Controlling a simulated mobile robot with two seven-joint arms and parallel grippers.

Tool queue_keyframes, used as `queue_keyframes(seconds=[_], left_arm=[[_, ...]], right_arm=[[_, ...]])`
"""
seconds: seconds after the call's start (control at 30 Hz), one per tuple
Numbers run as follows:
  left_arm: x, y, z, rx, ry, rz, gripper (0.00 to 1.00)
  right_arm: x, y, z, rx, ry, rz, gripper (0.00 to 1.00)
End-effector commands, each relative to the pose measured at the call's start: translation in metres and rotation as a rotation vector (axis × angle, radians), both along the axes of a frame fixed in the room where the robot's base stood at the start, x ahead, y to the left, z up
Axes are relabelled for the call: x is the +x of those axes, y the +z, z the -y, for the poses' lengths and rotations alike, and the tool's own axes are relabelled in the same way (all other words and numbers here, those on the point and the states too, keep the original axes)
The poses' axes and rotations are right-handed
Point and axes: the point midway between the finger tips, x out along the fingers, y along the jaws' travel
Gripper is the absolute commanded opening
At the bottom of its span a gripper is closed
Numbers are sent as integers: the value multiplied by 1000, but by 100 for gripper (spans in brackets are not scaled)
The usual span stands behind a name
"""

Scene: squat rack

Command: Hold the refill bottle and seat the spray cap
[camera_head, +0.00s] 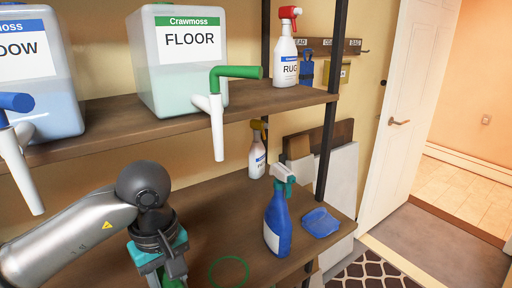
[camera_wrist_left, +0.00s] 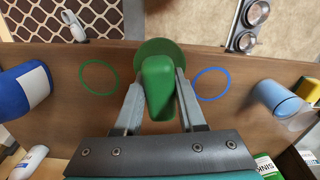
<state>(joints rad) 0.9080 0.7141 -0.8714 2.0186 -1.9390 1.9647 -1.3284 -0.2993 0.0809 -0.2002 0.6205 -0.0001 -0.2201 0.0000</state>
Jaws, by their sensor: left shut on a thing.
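My left gripper (camera_head: 172,274) is low at the bottom of the head view, over the lower shelf. My right gripper is not in view.
A green ring (camera_head: 229,272) and a blue ring (camera_wrist_left: 211,84) mark the lower shelf (camera_head: 225,200). A light-blue container (camera_wrist_left: 275,100) stands at wrist-view right.

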Motion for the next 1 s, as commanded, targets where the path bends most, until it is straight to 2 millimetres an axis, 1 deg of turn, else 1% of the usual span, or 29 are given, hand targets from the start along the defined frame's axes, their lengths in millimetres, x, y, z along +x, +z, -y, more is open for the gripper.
queue_keyframes(seconds=[0.03, 0.2, 0.3, 0.4, 0.5, 0.6, 1.0], left_arm=[[-4, -5, -1, 0, -93, 3, 0], [-16, -9, -2, 1, -403, 2, 0], [-22, -11, -4, 1, -548, 2, 0], [-26, -12, -4, -1, -655, 2, 0], [-29, -12, -5, 0, -722, 2, 0], [-30, -12, -5, 0, -753, 2, 0], [-30, -12, -5, 0, -758, 1, 0]], right_arm=[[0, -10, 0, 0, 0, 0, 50], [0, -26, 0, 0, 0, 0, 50], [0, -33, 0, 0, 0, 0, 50], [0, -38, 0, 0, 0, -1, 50], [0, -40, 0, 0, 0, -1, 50], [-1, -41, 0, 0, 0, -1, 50], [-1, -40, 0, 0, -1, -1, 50]])
